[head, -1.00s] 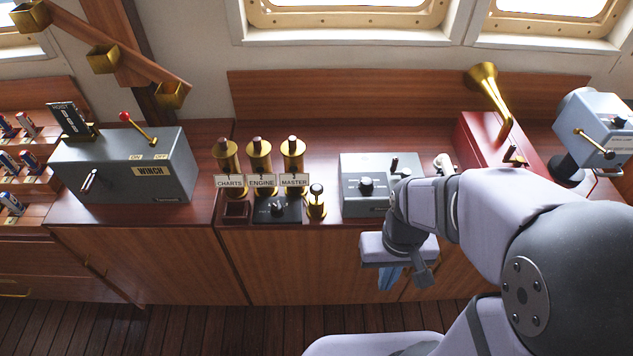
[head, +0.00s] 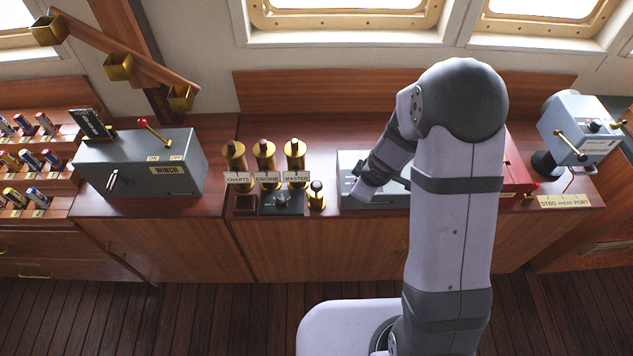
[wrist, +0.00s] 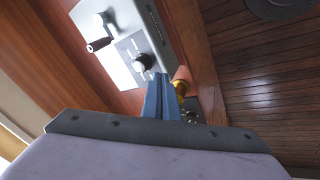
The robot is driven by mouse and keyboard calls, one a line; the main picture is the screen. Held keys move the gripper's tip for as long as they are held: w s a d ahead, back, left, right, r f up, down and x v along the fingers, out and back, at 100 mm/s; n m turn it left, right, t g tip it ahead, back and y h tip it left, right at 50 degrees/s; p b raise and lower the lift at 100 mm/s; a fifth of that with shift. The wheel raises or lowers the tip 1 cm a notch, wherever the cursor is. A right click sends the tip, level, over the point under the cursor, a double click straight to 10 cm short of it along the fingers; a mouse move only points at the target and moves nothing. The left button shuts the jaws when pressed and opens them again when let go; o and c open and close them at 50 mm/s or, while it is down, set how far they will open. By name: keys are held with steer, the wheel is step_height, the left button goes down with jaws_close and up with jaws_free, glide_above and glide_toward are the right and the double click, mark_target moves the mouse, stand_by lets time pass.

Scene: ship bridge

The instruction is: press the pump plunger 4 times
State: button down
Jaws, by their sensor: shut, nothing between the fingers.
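In the head view my arm hides the fingers.
The grey box (head: 349,165) right of the plunger carries a knob (wrist: 143,62) and a crank (wrist: 99,43). The switch panel (head: 282,202) lies left of it, with brass cylinders (head: 265,158) behind. A grey winch box (head: 140,178) stands further left.

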steer(key=w+a+r+n+t+y, duration=0.2)
steer(key=w+a+r+n, duration=0.1)
steer(key=w+a, duration=0.15)
step_height(320, 180, up, 3)
steer(key=n+y, duration=0.3)
steer(key=y, duration=0.1)
glide_above(320, 187)
steer(key=shift+r, duration=0.15)
step_height(320, 187, down, 6)
steer(key=b, duration=0.6)
steer(key=shift+f+b, duration=0.2)
steer(key=shift+b, duration=0.1)
steer(key=shift+f+b, duration=1)
steer(key=shift+f, duration=0.2)
steer(key=shift+f, duration=0.1)
steer(key=shift+f+b, duration=0.3)
steer(key=shift+f, duration=0.05)
